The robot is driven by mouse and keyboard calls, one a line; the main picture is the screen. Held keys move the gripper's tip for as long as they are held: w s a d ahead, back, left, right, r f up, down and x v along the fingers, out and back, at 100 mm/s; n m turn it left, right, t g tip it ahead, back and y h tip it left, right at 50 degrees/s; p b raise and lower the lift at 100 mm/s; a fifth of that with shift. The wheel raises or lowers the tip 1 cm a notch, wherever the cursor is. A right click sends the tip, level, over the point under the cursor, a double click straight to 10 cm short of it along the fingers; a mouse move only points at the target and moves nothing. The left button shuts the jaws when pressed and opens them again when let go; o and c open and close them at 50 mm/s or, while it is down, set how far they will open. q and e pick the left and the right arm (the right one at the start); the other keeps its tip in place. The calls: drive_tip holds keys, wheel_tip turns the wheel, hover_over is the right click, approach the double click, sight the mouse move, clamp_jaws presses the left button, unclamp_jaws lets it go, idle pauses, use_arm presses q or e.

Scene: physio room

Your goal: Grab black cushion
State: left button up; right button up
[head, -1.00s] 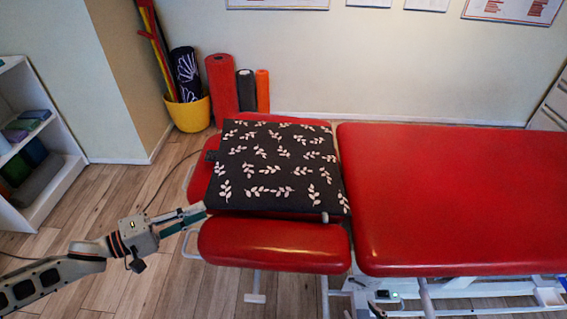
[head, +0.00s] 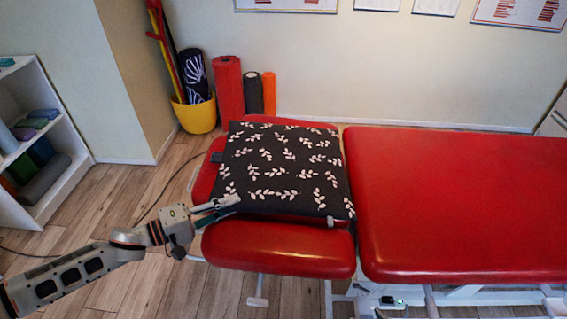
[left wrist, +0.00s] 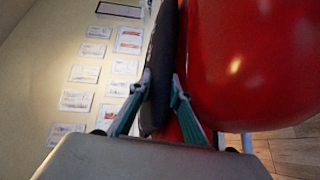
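The black cushion (head: 283,170) with white leaf sprigs lies flat on the red head end of the treatment table. My left gripper (head: 236,204) is at its front left corner, with one finger over the cushion's top. In the left wrist view the cushion (left wrist: 162,50) shows edge-on as a dark band between the two fingertips (left wrist: 162,84). The fingers are spread with the cushion's edge between them. Whether either finger touches it is unclear. My right gripper is not in view.
The red front pad (head: 280,252) lies just below the gripper, and the long red table top (head: 460,200) extends right. A yellow bucket (head: 195,115) and a red roll (head: 229,88) stand behind. A white shelf (head: 62,150) is at far left.

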use_arm(q)
clamp_jaws()
drive_tip(key=shift+r, duration=0.1)
drive_tip(key=shift+r, duration=0.1)
